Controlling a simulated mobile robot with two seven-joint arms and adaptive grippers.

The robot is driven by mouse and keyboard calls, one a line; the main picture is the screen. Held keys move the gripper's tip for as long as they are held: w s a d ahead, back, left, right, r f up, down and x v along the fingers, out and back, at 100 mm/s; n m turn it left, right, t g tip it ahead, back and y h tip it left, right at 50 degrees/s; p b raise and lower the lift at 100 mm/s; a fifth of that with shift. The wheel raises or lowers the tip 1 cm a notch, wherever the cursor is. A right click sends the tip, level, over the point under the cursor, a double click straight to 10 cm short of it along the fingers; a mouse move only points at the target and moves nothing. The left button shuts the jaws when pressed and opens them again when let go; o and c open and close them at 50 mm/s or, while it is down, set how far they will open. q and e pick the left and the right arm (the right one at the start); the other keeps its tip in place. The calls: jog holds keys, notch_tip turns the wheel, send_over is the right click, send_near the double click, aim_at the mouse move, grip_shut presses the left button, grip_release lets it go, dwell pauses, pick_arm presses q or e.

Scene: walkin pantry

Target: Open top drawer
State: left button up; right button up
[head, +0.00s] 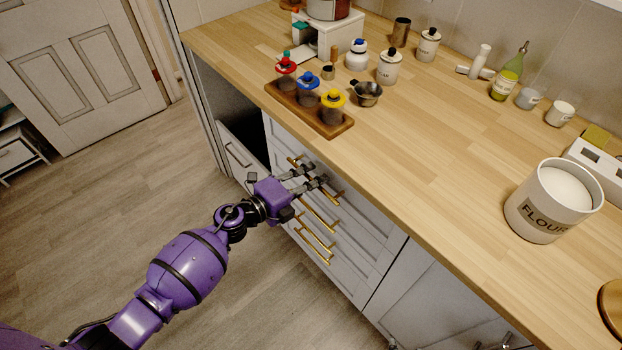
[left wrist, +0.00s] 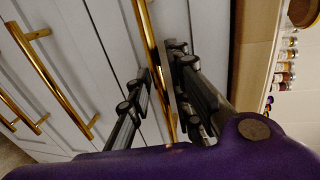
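The top drawer (head: 367,222) is the highest front in a grey-white drawer stack under the wooden counter, and it looks shut. Its long gold bar handle (left wrist: 150,45) runs between the two fingers of my left gripper (left wrist: 161,88). In the head view my left gripper (head: 306,177) is at the drawer front, partly covering the handle. Its black fingers are apart, one on each side of the bar, with a gap showing. Whether a fingertip touches the bar cannot be told. My right gripper is in neither view.
Lower drawers have similar gold handles (head: 317,214). Left of the stack, a grey front (head: 240,160) stands out before a dark opening. The counter (head: 437,130) holds a wooden tray (head: 337,127) of colour-lidded jars and a flour canister (head: 548,205). The floor (head: 120,190) at left is clear.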

pick_arm(q)
jog(key=shift+c, duration=1.2)
grip_shut()
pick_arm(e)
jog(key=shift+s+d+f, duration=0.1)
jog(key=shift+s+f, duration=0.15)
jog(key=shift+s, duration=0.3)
pick_arm(q)
jog(key=f+b+v, duration=0.1)
jog(key=f+v, duration=0.3)
jog(key=v, duration=1.8)
jog(key=s+a+f+b+v, duration=0.1)
jog(key=f+v, duration=0.3)
jog(key=v, duration=1.9)
jog(key=shift+f+b, duration=0.15)
jog(key=shift+b, duration=0.15)
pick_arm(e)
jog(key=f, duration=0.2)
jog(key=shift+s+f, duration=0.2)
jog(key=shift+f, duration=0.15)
